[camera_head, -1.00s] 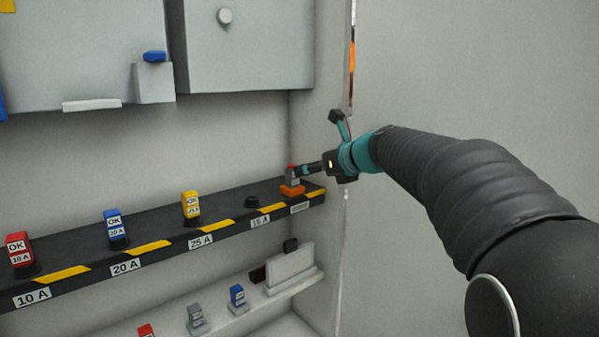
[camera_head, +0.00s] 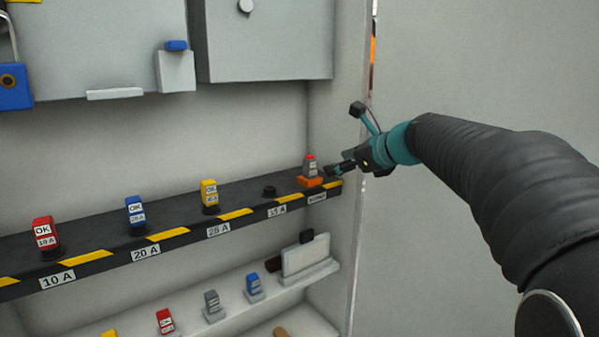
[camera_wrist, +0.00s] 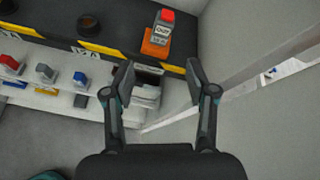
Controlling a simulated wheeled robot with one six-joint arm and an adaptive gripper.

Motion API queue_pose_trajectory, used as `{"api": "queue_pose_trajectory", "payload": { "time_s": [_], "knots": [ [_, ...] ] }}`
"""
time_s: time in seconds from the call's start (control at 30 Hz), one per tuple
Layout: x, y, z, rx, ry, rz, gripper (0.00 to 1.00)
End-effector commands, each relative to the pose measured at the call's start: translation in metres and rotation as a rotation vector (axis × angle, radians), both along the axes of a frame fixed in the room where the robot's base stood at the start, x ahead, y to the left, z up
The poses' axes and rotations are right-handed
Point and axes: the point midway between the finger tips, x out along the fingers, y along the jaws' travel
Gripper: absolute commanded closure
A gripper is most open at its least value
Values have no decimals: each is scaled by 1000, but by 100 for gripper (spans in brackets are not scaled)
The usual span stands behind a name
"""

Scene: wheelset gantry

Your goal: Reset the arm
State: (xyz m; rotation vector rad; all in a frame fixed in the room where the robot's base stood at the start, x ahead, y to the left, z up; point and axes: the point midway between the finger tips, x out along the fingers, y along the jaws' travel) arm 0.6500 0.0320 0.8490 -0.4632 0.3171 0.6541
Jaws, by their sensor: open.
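My gripper (camera_head: 337,172) is at the right end of the dark upper shelf, close to a grey fuse with a red top (camera_head: 310,167) on an orange base. In the wrist view my gripper (camera_wrist: 158,85) is open with nothing between its fingers. The red-topped fuse (camera_wrist: 162,30) stands upright on its orange base (camera_wrist: 156,44), beyond the fingertips and apart from them. My arm reaches in from the right.
The dark shelf (camera_head: 100,252) carries red (camera_head: 44,233), blue (camera_head: 135,211) and yellow (camera_head: 209,193) fuses and an empty socket (camera_head: 269,191). A lower white shelf holds several small fuses. A cabinet wall edge (camera_head: 362,200) stands close by my gripper. Grey boxes (camera_head: 265,45) hang above.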

Motion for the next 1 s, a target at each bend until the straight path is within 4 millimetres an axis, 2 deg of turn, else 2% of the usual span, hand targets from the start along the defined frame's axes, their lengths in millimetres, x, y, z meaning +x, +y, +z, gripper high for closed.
{"api": "queue_pose_trajectory", "payload": {
  "time_s": [0.1,0.27,0.37,0.5,0.7,0.8,0.9,1.0],
  "knots": [
    [-11,-6,-45,-258,-38,132,43],
    [-51,-12,-93,-622,-98,369,43],
    [-86,-15,-118,-844,-138,554,43],
    [-148,-20,-147,-1145,-204,858,43],
    [-243,-31,-178,-1493,-293,1309,43],
    [-283,-37,-187,-1605,-319,1468,43],
    [-316,-42,-192,-1685,-327,1562,43],
    [-338,-43,-193,-1737,-333,1588,43]
  ]
}}
